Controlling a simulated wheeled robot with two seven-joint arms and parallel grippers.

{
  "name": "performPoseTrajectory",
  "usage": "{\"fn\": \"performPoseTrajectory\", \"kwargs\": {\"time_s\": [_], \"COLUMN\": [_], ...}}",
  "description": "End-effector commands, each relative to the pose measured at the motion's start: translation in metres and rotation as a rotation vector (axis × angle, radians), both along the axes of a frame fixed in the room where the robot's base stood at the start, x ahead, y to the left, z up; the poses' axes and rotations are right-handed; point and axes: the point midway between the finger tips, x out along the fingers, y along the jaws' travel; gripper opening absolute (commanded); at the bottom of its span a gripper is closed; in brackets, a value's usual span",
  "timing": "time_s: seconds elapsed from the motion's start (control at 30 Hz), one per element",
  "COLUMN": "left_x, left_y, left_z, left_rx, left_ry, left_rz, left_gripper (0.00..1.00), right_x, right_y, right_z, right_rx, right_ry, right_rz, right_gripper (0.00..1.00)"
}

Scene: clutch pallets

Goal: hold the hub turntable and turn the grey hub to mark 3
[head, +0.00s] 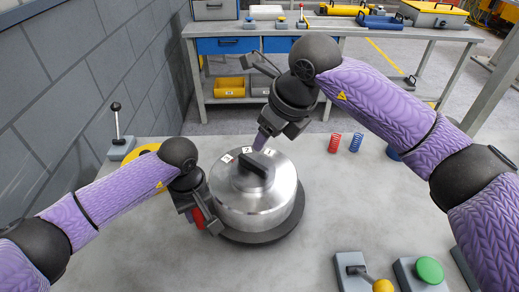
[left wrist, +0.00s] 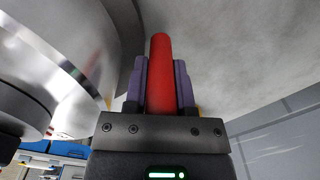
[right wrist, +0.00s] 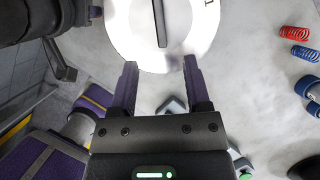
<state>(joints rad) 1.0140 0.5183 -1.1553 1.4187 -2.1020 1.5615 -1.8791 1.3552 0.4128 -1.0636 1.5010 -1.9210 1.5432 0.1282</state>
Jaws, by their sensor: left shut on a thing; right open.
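The grey hub (head: 250,205) is a shiny metal drum on a dark round turntable (head: 262,238). Its top has a black bar (head: 252,168) and marks 3 (head: 227,159), 2 (head: 247,150) and 1 (head: 268,152) at the far rim. My left gripper (head: 200,214) is shut on a red handle (left wrist: 160,75) at the hub's left. My right gripper (head: 262,140) is open above the hub's far rim. In the right wrist view the bar (right wrist: 161,22) lies beyond the fingertips, roughly between their lines, with no contact visible.
A lever box (head: 122,148) stands at the left. A green button (head: 429,270) and a yellow-knobbed lever (head: 382,286) sit at the front right. The table between is clear.

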Motion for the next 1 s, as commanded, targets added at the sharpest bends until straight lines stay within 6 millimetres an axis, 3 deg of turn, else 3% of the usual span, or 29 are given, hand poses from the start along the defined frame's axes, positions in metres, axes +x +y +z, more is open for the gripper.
{"fn": "performPoseTrajectory", "kwargs": {"time_s": [0.13, 0.37, 0.4, 0.57, 0.83, 1.0], "left_x": [0.0, 0.0, 0.0, 0.0, 0.0, 0.001], "left_y": [0.0, 0.0, 0.0, 0.0, 0.0, 0.0], "left_z": [0.0, 0.0, 0.0, 0.0, 0.004, 0.043], "left_rx": [-0.001, -0.001, -0.001, -0.001, 0.0, 0.0], "left_ry": [0.0, 0.0, 0.0, 0.0, -0.001, -0.006], "left_rz": [-0.001, -0.001, -0.001, -0.001, -0.001, -0.001], "left_gripper": [0.0, 0.0, 0.38, 0.72, 0.73, 0.73], "right_x": [-0.004, -0.005, -0.005, -0.005, -0.005, -0.005], "right_y": [-0.004, -0.005, -0.005, -0.005, -0.005, -0.005], "right_z": [0.015, 0.016, 0.016, 0.016, 0.017, 0.029], "right_rx": [-0.001, -0.001, -0.001, -0.001, -0.001, -0.001], "right_ry": [-0.001, 0.0, 0.0, 0.0, 0.0, -0.004], "right_rz": [0.001, 0.001, 0.001, 0.001, 0.001, 0.001], "right_gripper": [0.61, 0.61, 0.61, 0.61, 0.61, 0.61]}}
